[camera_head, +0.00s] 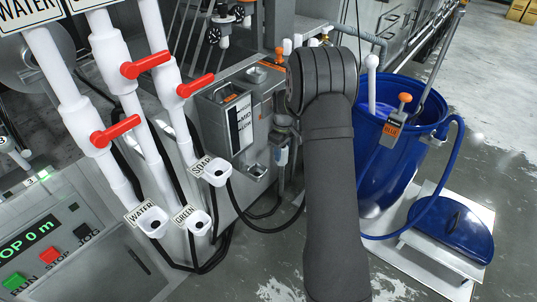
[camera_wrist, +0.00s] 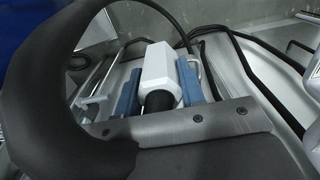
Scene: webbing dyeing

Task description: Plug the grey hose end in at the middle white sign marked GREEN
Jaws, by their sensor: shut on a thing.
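My gripper (camera_wrist: 158,86) shows in the wrist view, its two blue fingers shut on a pale grey-white hose end (camera_wrist: 155,64) with a black collar. A black hose arcs over beside it. In the head view my arm covers the middle, and the held hose end cannot be made out. The white sign marked GREEN (camera_head: 184,214) is at lower left in the head view, between the WATER sign (camera_head: 138,211) and the SOAP sign (camera_head: 202,165). A white funnel-shaped socket (camera_head: 199,223) is beside the GREEN sign. My arm is to its right, apart from it.
White pipes with red valve handles (camera_head: 115,131) rise at left. A control panel (camera_head: 45,250) is at lower left. A grey metal unit (camera_head: 235,115) stands behind the signs. A blue barrel (camera_head: 385,165) stands right of my arm. Black hoses loop below the sockets.

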